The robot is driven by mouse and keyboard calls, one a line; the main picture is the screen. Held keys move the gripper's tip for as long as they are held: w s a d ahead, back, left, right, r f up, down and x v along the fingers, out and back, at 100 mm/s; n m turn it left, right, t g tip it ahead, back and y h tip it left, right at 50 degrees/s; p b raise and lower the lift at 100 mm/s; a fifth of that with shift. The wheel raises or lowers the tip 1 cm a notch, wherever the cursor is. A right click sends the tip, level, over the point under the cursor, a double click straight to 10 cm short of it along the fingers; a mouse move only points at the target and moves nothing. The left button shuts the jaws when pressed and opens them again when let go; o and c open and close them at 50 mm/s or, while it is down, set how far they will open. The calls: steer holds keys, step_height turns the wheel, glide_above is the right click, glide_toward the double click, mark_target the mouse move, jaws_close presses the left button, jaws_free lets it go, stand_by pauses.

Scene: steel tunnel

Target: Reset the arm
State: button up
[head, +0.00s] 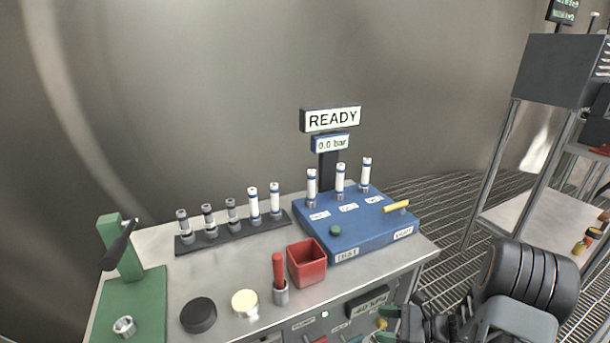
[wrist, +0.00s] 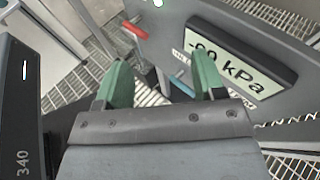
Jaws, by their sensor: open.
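My gripper (head: 403,322) is at the lower right of the head view, low beside the front of the bench and partly cut off by the bottom edge. In the wrist view my gripper (wrist: 163,78) shows two green fingers spread apart with nothing between them. The fingers point toward the front panel (wrist: 225,60) of the bench, which carries a kPa display (wrist: 240,58).
The bench (head: 240,262) holds a blue station (head: 370,232) with several white-topped tubes, a READY sign (head: 331,118), a black rack (head: 235,237) of tubes, a red bin (head: 307,262) and a green press (head: 120,250). A steel frame (head: 489,180) stands right, over grating floor.

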steer(key=s+a+r+n+h+p, duration=0.1)
steer(key=s+r+n+h+p, duration=0.2)
steer(key=r+n, duration=0.4)
steer(key=s+a+r+n+g+h+p, duration=0.1)
steer(key=s+r+n+h+p, duration=0.3)
steer(key=r, duration=1.3)
steer(key=s+a+r+n+h+p, duration=0.3)
steer(key=r+n+h+p, duration=0.4)
steer(key=r+n+p, duration=0.3)
step_height(320, 180, up, 2)
steer(key=shift+s+g, duration=0.15)
steer(key=shift+g, duration=0.25)
steer(key=shift+c, duration=0.2)
